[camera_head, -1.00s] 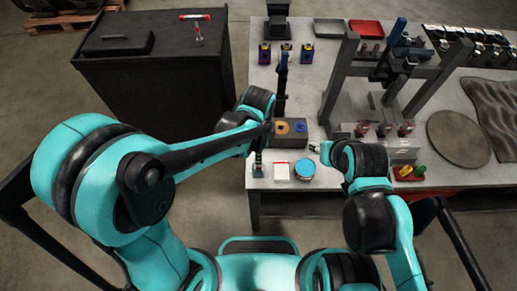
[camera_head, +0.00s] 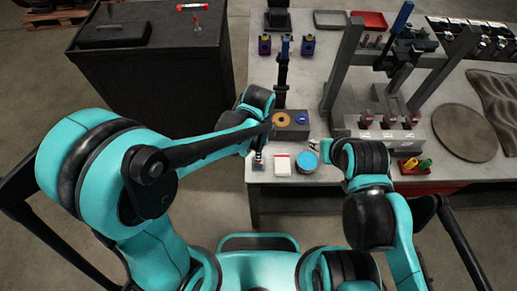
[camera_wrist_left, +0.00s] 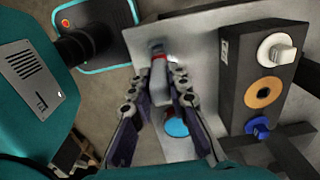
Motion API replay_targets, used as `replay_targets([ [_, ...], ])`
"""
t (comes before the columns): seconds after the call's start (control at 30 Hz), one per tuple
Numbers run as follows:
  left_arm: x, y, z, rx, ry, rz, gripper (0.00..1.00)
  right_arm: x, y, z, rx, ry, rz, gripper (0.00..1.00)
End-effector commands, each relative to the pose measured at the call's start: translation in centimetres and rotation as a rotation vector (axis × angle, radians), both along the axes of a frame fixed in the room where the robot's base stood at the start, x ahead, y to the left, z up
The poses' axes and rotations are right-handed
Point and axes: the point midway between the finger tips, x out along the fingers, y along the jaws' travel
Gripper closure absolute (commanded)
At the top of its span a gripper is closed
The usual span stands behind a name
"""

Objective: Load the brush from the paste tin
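The paste tin (camera_head: 306,162), a round tin with a blue top, stands near the front edge of the bench; its blue disc also shows in the left wrist view (camera_wrist_left: 176,128).
A white box (camera_head: 282,164) sits left of the tin. A dark block with orange and blue rings (camera_head: 291,132) stands behind them. A grey press frame (camera_head: 340,75) and red-topped parts (camera_head: 388,122) are to the right. A black cabinet (camera_head: 150,90) stands left of the bench.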

Motion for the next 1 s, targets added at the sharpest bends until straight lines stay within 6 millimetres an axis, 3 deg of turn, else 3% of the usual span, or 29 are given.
replay_targets([
  [1.0, 0.0, 0.0, 5.6, 0.000, 0.000, 0.000, 1.00, 0.0, 0.0, 4.2, 0.000, 0.000, 0.000, 0.60],
])
